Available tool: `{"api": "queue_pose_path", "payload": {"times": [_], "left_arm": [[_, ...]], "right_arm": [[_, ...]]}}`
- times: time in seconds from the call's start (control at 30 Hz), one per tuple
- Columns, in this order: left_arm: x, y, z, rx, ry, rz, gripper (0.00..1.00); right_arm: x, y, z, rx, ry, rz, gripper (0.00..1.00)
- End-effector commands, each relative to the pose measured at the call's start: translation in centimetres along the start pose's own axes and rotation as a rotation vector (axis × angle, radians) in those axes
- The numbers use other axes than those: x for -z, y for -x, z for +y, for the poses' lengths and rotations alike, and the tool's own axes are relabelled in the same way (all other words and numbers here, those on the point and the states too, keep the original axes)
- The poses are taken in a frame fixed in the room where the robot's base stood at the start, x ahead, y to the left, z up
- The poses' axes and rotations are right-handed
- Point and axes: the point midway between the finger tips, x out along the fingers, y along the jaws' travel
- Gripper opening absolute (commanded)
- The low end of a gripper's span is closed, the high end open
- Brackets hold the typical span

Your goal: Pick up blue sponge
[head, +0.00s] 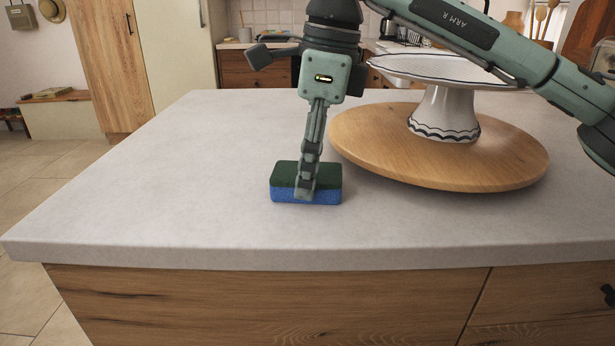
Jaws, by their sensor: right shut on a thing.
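The blue sponge (325,196) has a dark green top layer and sits flat on the grey countertop (180,200), near its front edge. My right gripper (305,190) points down onto the sponge from above and is shut on it. One finger shows in front of the sponge's near face; the far finger is hidden. I cannot tell whether the sponge touches the counter or is slightly above it. My left gripper is not in view.
A round wooden board (380,160) with a white cake stand (445,112) on it stands close on the right, partly under my right arm. The counter left of the sponge is clear. Wooden drawers (270,300) lie below the front edge.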

Motion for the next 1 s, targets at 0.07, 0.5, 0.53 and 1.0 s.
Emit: {"api": "queue_pose_path", "payload": {"times": [0.07, 0.5, 0.53, 1.0], "left_arm": [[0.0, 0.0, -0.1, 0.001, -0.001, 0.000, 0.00], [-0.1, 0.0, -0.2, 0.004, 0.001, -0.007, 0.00], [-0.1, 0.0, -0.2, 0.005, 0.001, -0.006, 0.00], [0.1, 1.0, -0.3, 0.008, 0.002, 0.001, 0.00]], "right_arm": [[0.0, 0.0, 0.0, 0.000, 0.000, 0.000, 0.45], [-1.6, 4.5, 0.6, 0.001, 0.006, -0.001, 0.45], [-2.2, 4.8, 1.0, 0.001, 0.007, 0.000, 0.45], [-10.1, 9.0, 6.2, 0.001, 0.001, 0.000, 0.45]]}}
